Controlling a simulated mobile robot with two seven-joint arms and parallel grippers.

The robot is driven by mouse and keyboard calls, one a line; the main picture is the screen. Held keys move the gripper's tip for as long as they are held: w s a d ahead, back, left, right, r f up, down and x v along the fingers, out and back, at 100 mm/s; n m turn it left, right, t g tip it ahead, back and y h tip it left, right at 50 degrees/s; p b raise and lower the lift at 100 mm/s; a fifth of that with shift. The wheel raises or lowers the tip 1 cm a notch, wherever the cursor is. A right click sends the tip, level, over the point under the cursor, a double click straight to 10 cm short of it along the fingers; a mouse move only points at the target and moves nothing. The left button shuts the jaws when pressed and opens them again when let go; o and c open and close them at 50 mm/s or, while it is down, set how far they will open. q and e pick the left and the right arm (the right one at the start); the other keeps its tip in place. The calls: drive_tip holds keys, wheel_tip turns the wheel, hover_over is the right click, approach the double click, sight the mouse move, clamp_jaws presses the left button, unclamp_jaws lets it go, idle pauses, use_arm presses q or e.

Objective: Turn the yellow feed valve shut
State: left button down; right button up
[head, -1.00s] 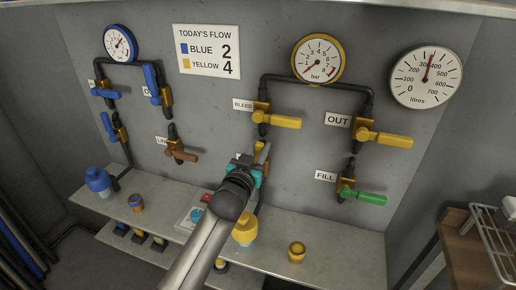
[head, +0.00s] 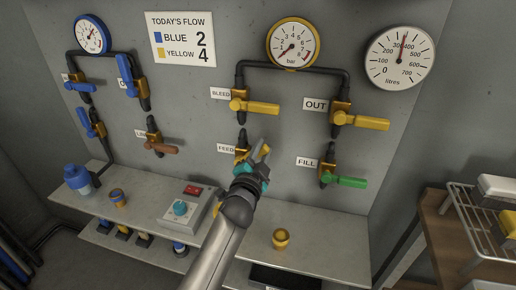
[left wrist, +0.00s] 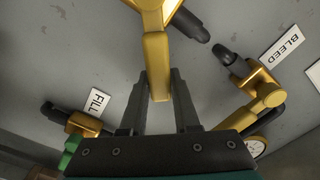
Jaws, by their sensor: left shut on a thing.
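The yellow feed valve (head: 242,154) is on the grey panel beside the FEED label, below the bleed valve. My left gripper (head: 262,155) is at its lever, just right of the valve body, and hides much of it. In the left wrist view the yellow lever (left wrist: 157,62) comes down from the valve body (left wrist: 152,8) with its end between the two dark fingers (left wrist: 157,92). The gripper is shut on this lever. My right gripper is in neither view.
The bleed valve (head: 253,105) is above, the OUT valve (head: 358,121) upper right, and the green-handled fill valve (head: 344,181) to the right. A wire rack (head: 485,225) stands right.

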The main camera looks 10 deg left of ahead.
use_arm(q)
drive_tip(key=f+m+b, duration=0.1)
drive_tip(key=m, duration=0.1)
drive_tip(key=d+f+m+b, duration=0.1)
drive_tip(key=f+m, duration=0.1)
drive_tip(key=d+f+m+b, duration=0.1)
drive_tip(key=m, duration=0.1)
drive_tip(key=shift+f+b, duration=0.2)
drive_tip(key=shift+b, duration=0.2)
drive_tip(key=shift+f, duration=0.2)
drive_tip(key=shift+f+m+b, duration=0.3)
drive_tip(key=shift+m+b, duration=0.15)
drive_tip(key=shift+m, duration=0.25)
drive_tip(key=shift+f+m, duration=0.2)
drive_tip(key=shift+m, duration=0.1)
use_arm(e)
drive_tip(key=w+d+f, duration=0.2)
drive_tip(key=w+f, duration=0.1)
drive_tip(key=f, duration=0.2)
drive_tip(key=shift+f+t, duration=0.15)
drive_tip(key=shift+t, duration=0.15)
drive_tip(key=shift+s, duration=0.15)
use_arm(q)
drive_tip(key=c, duration=0.6)
unclamp_jaws()
drive_tip(key=shift+c, duration=0.2)
drive_tip(key=shift+s, duration=0.1)
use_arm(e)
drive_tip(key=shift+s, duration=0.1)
